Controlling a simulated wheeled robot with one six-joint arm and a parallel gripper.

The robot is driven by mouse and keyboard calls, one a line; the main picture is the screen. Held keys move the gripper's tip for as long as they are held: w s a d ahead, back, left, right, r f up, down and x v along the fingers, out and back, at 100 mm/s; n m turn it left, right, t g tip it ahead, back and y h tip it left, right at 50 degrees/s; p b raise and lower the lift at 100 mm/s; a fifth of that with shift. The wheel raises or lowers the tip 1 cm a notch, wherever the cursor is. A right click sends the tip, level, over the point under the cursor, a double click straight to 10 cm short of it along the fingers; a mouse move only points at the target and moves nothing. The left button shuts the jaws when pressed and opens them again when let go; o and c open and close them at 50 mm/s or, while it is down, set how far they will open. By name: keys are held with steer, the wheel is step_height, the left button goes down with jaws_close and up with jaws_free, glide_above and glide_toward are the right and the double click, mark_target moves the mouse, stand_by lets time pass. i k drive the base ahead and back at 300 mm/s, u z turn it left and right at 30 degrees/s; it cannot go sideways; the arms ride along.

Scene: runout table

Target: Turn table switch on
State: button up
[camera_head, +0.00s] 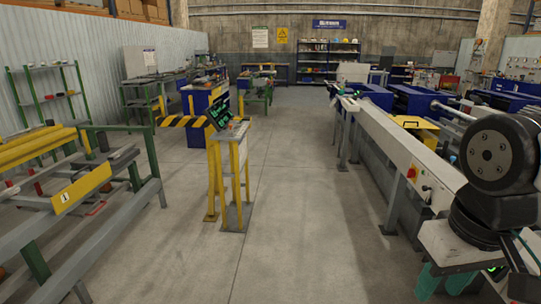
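The long grey runout table (375,137) runs away from me along the right side. A small dark fitting (426,188) sits just right of the box. The switch's position is too small to tell. Black joints of my own arm show at the right edge, to the right of the switch box and nearer to me. My gripper is not visible in this view.
A yellow-legged control stand (234,165) with a lit screen stands centre left. A striped barrier arm (183,121) is beside it. A rack with yellow bars (82,190) fills the left. The grey floor aisle (300,200) between stand and runout table is clear.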

mark_target(411, 174)
steer(key=u, duration=0.55)
steer(key=i, duration=1.85)
steer(key=z, duration=0.3)
steer(key=i, duration=1.15)
steer(key=z, duration=1.35)
steer(key=i, duration=0.6)
steer(key=z, duration=0.5)
